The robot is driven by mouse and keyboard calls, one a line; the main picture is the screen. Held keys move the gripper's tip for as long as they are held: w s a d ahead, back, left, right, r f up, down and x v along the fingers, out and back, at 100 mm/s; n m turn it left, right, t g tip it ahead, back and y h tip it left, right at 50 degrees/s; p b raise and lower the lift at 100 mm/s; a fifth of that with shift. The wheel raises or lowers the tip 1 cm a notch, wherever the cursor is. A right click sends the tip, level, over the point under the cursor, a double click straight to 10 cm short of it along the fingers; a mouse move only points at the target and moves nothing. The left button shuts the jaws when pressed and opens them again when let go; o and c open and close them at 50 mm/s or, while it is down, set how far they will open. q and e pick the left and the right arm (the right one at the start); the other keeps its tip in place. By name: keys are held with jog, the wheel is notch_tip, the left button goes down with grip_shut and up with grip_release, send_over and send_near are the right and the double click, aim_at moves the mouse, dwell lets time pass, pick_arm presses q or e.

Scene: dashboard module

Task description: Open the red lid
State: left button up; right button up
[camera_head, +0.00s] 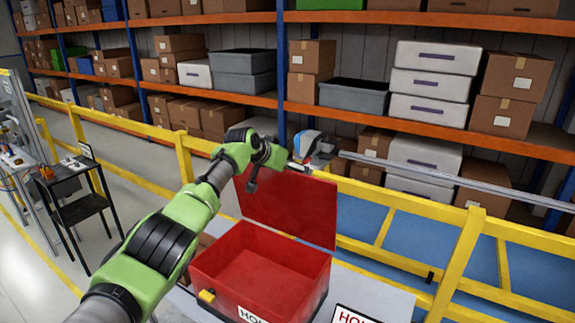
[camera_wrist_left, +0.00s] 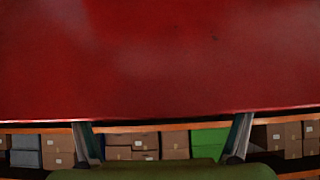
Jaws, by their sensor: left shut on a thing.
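The red box (camera_head: 260,270) stands on a pale surface at the lower middle of the head view, its inside exposed and empty. Its red lid (camera_head: 290,207) stands raised, roughly upright, at the box's far side. My left gripper (camera_head: 298,167) is at the lid's top edge and shut on it; my green arm covers the lid's left part. In the left wrist view the lid (camera_wrist_left: 160,60) fills the upper half, and the fingers of my left gripper (camera_wrist_left: 162,128) reach its edge. My right gripper is in neither view.
A yellow latch (camera_head: 207,296) sits on the box's front. A yellow railing (camera_head: 400,200) runs behind the box, with shelves of cartons beyond. A grey bar (camera_head: 450,180) with a blue-and-white end (camera_head: 312,143) is close to the left gripper. A black stand (camera_head: 75,195) is at left.

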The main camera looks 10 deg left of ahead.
pick_arm(q)
jog(key=shift+f, duration=0.25)
jog(key=o, duration=1.3)
jog(key=shift+d+f, duration=0.1)
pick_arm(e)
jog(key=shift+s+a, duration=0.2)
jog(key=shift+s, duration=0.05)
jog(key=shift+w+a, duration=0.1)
pick_arm(q)
jog(key=shift+s+r, duration=0.25)
jog(key=shift+r, duration=0.15)
jog(key=v, duration=1.1)
jog(key=shift+a, duration=0.2)
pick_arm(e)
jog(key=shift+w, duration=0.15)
